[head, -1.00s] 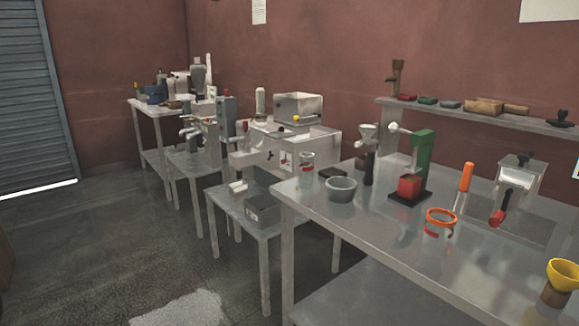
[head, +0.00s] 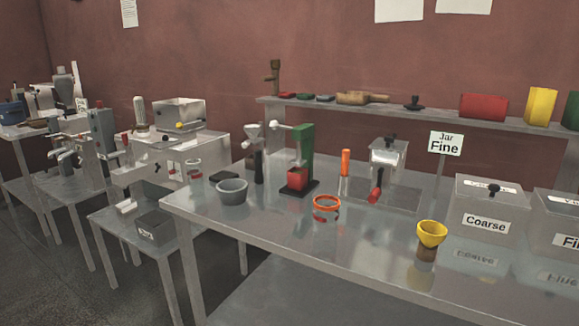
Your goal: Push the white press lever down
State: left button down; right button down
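A small press with a green upright (head: 307,150) and a black base stands on the metal table, left of its middle. A white lever (head: 288,126) with a round knob sticks out to the left from its top, roughly level. A red block (head: 297,180) sits on the press base under the lever. Neither of my grippers is in view.
The metal table (head: 340,255) also holds a grey bowl (head: 232,191), an orange ring (head: 327,203), a yellow cup (head: 432,234), an orange stick (head: 345,162) and a Coarse box (head: 487,208). A shelf (head: 440,115) runs behind. Floor at lower left is open.

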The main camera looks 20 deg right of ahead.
aim_at(274, 124)
jog(key=u, duration=0.5)
jog(key=k, duration=0.55)
jog(key=z, duration=0.4)
jog(key=i, duration=1.25)
jog(key=z, duration=1.35)
